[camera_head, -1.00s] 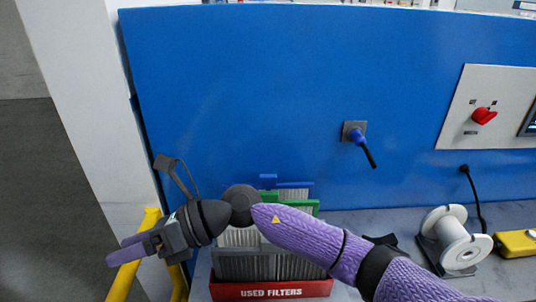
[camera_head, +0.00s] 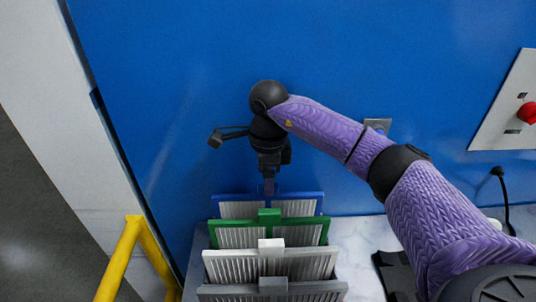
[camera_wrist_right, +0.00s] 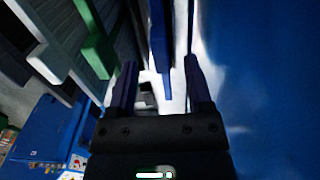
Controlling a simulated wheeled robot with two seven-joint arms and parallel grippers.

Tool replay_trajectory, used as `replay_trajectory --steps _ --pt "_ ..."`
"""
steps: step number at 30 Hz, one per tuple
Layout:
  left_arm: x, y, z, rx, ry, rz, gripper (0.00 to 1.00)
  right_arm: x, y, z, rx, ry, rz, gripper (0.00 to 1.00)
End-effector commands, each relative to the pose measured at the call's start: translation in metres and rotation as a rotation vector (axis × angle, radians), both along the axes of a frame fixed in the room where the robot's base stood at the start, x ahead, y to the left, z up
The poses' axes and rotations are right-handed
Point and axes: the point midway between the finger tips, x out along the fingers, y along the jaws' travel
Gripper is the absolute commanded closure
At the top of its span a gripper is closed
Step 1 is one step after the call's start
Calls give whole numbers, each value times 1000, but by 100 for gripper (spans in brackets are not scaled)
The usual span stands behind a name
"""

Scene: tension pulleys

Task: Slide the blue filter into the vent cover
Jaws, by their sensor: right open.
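The blue filter (camera_head: 300,208) stands upright at the back of a row of filters, closest to the blue wall. My right gripper (camera_head: 269,187) points down at the top middle of the blue filter. In the wrist view its fingers (camera_wrist_right: 158,85) are apart, and a blue tab (camera_wrist_right: 166,80) shows in the space between them. The gripper is not closed on it. Whether a finger touches the filter I cannot tell. No vent cover can be made out, and my left gripper is out of view.
A green filter (camera_head: 235,236), a white filter (camera_head: 230,265) and a grey filter (camera_head: 320,291) stand in front of the blue one. The blue wall (camera_head: 180,60) rises close behind. A yellow rail (camera_head: 120,262) is at the left. A red knob (camera_head: 527,113) is at the right.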

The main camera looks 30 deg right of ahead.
Motion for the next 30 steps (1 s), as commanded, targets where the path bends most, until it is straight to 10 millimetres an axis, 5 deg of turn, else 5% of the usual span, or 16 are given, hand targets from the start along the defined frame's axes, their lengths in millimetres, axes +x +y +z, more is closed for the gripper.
replay_trajectory --steps 6,17,26,30 --pt "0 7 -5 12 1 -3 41 0 1 -41 2 1 0 35" --pt "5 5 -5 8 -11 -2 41 0 1 -49 2 -1 1 37" --pt "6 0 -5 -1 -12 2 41 0 1 -49 2 -1 1 100" --pt "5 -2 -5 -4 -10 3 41 0 1 -49 2 -1 1 100"
